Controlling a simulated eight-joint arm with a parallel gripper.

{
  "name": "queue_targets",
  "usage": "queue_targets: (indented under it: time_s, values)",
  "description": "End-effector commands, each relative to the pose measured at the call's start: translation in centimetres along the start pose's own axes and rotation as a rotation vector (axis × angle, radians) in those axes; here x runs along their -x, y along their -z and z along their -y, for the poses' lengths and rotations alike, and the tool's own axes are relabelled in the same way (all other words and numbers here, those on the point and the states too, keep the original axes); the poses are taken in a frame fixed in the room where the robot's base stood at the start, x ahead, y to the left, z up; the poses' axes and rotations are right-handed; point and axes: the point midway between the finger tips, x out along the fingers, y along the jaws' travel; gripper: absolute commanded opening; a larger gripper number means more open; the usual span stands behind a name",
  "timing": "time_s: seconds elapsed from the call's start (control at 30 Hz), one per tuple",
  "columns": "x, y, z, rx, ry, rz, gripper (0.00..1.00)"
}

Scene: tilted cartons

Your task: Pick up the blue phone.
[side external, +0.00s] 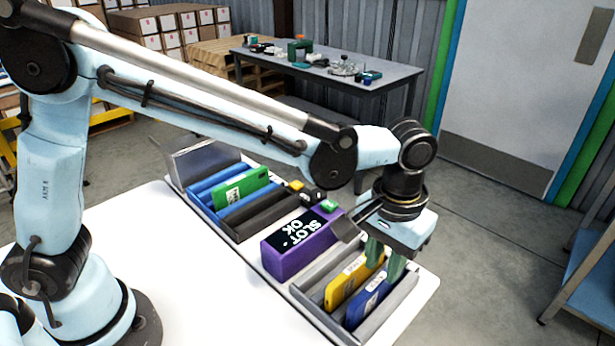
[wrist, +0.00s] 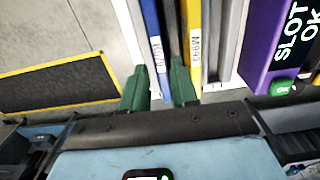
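The blue phone (side external: 366,302) stands on edge, leaning, in the near grey carton (side external: 398,300), with a white label on its face. It also shows edge-on in the wrist view (wrist: 153,40). A yellow phone (side external: 352,284) stands beside it, also in the wrist view (wrist: 195,45). My gripper (side external: 384,268) is above the carton, pointing down, with green fingers. In the wrist view its fingers (wrist: 160,80) are apart, one to each side of the blue phone's line, the right one towards the yellow phone. I cannot tell whether either finger touches a phone.
A purple box reading "SLOT OK" (side external: 287,254) stands next to the carton. Beyond it a second carton (side external: 262,219) has blue and grey dividers and holds a green phone (side external: 238,189). The white table (side external: 190,260) is clear at the left.

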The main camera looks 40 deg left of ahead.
Motion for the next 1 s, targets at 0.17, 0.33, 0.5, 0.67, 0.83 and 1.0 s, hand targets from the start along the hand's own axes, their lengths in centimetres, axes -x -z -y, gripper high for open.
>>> queue_targets:
  time_s: [0.17,0.33,0.5,0.67,0.83,1.0]
  values:
    - [-2.5,0.2,0.0,0.001,0.0,0.0,0.29]
    - [-4.3,0.2,0.0,0.001,0.0,-0.003,0.29]
    - [-4.7,0.2,0.0,0.001,0.001,-0.004,0.29]
    - [-4.6,0.2,0.0,0.001,0.001,-0.003,0.24]
    - [-4.6,0.2,0.0,0.001,0.001,-0.003,0.0]
    - [-4.6,0.2,0.0,0.001,0.001,-0.003,0.0]
